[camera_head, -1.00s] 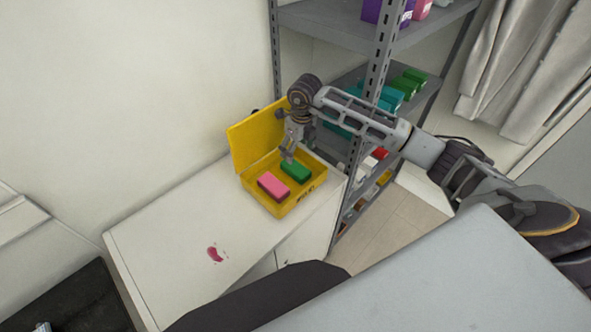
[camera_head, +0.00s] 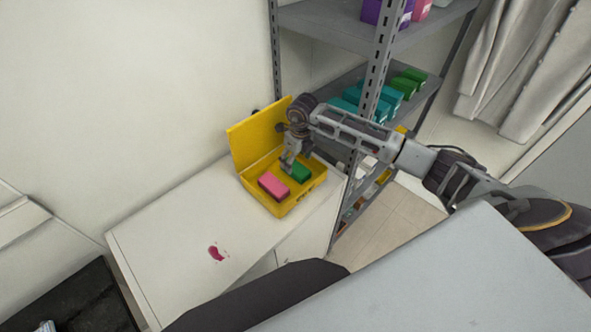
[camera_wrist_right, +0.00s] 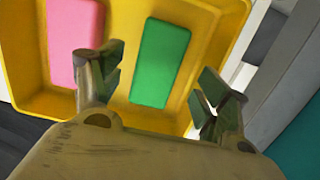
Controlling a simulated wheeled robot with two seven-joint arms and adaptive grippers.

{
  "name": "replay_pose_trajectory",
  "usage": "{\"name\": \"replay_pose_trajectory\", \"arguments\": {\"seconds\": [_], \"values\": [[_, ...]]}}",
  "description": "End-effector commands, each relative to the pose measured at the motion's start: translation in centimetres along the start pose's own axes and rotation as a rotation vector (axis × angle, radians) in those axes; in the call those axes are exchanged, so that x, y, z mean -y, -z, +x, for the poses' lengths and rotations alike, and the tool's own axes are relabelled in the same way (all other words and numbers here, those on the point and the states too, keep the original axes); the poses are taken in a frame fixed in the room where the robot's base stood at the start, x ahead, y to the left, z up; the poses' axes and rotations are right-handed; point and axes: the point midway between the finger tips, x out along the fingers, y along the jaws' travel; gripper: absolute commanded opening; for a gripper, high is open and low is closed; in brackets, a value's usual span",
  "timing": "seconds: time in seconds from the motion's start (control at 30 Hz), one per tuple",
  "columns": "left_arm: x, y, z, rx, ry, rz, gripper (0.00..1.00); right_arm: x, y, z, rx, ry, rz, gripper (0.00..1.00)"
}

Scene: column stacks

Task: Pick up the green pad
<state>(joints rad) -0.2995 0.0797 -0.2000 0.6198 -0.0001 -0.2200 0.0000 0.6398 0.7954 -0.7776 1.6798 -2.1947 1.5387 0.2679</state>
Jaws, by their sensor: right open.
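The green pad (camera_head: 301,173) lies in the open yellow box (camera_head: 285,207), to the right of a pink pad (camera_head: 273,186). My right gripper (camera_head: 289,165) is just above the box and hides part of the green pad in the head view. In the right wrist view the right gripper (camera_wrist_right: 155,90) is open and empty, and the green pad (camera_wrist_right: 160,62) shows between its two fingers, apart from both. The pink pad (camera_wrist_right: 75,40) lies to the left, partly cut off. My left gripper is not in view.
The box stands on a white cabinet (camera_head: 170,235) against the wall, its lid (camera_head: 256,138) raised at the back. A grey metal shelf (camera_head: 330,25) with several boxes stands close on the right.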

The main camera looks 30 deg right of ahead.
Motion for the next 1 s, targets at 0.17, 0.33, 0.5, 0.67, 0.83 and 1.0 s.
{"name": "replay_pose_trajectory", "arguments": {"seconds": [0.17,0.33,0.5,0.67,0.83,1.0], "values": [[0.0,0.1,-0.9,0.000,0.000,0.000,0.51,-0.2,0.5,1.5,-0.003,-0.002,0.001,0.75],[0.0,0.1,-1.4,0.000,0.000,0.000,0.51,-0.3,0.6,3.3,-0.001,-0.002,0.001,0.75],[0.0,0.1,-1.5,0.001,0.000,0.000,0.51,-0.2,0.6,4.2,0.000,0.000,0.000,0.75],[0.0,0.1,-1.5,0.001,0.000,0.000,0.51,-0.2,0.6,4.4,0.000,0.000,0.000,0.75],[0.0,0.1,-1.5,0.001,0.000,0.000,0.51,-0.2,0.6,4.4,0.000,0.000,0.000,0.75],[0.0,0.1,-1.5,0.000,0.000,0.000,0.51,-0.2,0.6,4.4,0.000,0.000,0.000,0.71]]}}
